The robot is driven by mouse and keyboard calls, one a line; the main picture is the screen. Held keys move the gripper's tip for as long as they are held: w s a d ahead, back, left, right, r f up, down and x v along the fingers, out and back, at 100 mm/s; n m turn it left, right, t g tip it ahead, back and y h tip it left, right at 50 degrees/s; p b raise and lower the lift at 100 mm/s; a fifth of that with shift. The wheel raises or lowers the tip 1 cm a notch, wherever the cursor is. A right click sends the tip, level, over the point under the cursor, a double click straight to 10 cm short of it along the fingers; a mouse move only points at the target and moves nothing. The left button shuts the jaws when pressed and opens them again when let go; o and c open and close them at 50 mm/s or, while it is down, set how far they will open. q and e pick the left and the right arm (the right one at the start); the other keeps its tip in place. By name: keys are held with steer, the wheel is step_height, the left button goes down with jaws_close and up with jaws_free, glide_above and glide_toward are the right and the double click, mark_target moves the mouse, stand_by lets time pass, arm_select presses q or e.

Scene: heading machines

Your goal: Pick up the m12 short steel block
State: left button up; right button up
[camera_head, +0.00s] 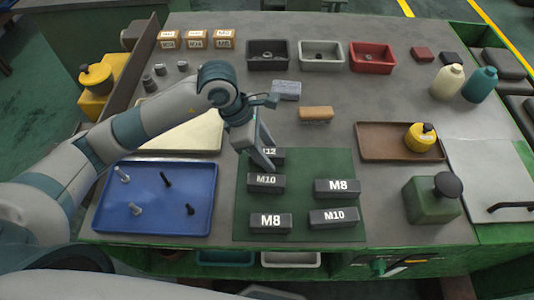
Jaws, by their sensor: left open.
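The M12 block (276,154) is a short dark grey steel block with white lettering, at the back left of the green mat (315,173). My left gripper (263,155) is open and hangs over the block, covering its left part. I cannot tell whether the fingers touch it. An M10 block (266,183) lies just in front of it. An M8 block (337,187), another M8 block (271,221) and another M10 block (333,217) lie on the same mat. My right gripper is not in view.
A blue tray (203,226) with several bolts lies left of the mat. Behind it are a grey-blue block (286,90) and a tan block (316,114). A brown tray (372,150) with a yellow can and a green canister (431,203) stand to the right.

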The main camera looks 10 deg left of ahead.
arm_select(q)
steer(key=shift+f+b, duration=0.15)
steer(key=shift+b, duration=0.15)
stand_by(0.5)
jaws_close()
